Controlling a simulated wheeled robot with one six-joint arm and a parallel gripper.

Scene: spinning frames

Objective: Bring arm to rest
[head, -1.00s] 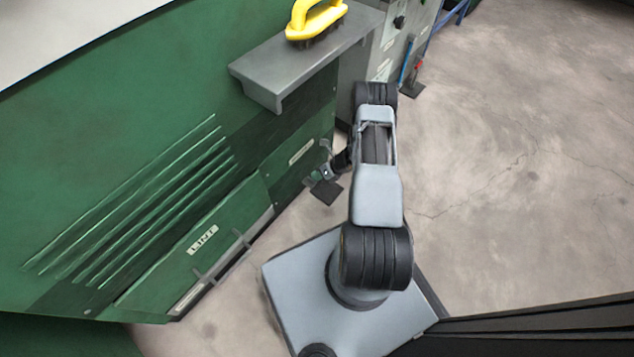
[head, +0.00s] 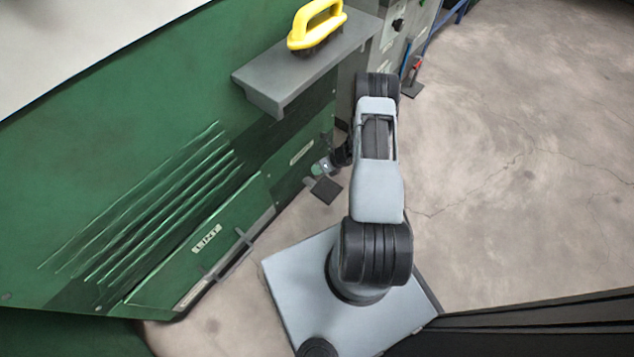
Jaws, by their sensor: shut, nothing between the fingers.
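My arm stands on my grey base, its upper link (head: 378,190) reaching up the picture to a dark elbow joint (head: 377,88). Beyond it, the black wrist bends to the left and down, partly hidden behind the arm. My gripper (head: 321,169) shows small at the wrist's end, close to the green machine's lower side. It looks shut and empty. Its fingertips are too small to make out clearly.
The green machine (head: 110,170) with a lint panel (head: 200,250) fills the left. A yellow-handled brush (head: 318,27) sits on its grey shelf (head: 300,75). A dark foot pad (head: 326,190) lies near my gripper. The concrete floor (head: 520,190) at right is clear.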

